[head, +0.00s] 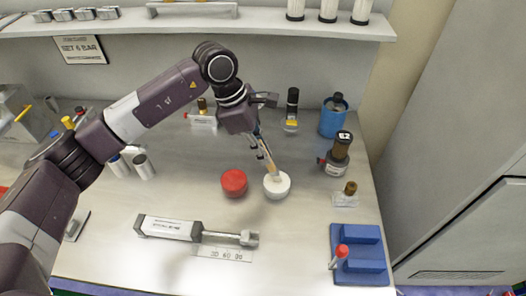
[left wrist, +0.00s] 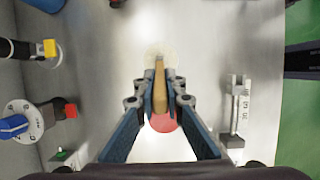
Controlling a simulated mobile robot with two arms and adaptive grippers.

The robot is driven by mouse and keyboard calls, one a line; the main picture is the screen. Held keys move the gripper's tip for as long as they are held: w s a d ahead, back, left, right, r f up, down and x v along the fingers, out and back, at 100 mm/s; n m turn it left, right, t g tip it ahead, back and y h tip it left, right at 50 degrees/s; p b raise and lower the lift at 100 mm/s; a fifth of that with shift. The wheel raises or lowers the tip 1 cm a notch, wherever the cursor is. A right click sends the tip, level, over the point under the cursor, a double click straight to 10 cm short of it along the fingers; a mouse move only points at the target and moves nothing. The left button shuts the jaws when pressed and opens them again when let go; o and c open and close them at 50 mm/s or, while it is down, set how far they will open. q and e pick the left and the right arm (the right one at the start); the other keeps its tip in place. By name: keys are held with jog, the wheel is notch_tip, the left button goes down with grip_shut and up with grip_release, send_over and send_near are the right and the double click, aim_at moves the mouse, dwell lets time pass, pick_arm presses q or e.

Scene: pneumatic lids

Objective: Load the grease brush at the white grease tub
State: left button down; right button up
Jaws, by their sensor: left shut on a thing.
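My left gripper (head: 264,153) is shut on the grease brush (head: 272,169), which has a tan wooden handle. The brush also shows between the two fingers in the left wrist view (left wrist: 160,95). It points down, slightly tilted, with its lower end at the mouth of the white grease tub (head: 277,190). The bristles are too small to make out, and I cannot tell how deep they sit. The tub appears as a pale round shape beyond the brush in the left wrist view (left wrist: 150,55). My right gripper is not in view.
A red round tub or lid (head: 234,183) stands just left of the white tub. A pneumatic cylinder (head: 170,228) lies in front, above a label plate (head: 222,255). A blue fixture (head: 345,278) is at front right. A blue cup (head: 332,122) and dark bottles stand behind right.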

pick_arm(q)
jog(key=shift+s+f+b, duration=0.1)
jog(key=shift+f+b, duration=0.1)
jog(key=shift+b, duration=0.1)
dwell(0.6)
dwell(0.4)
jog(key=shift+r, duration=0.15)
jog(key=shift+r+p, duration=0.4)
jog(key=shift+r, duration=0.55)
jog(key=shift+r+p, duration=0.8)
jog(key=shift+r, duration=1.75)
jog(key=shift+f, duration=0.1)
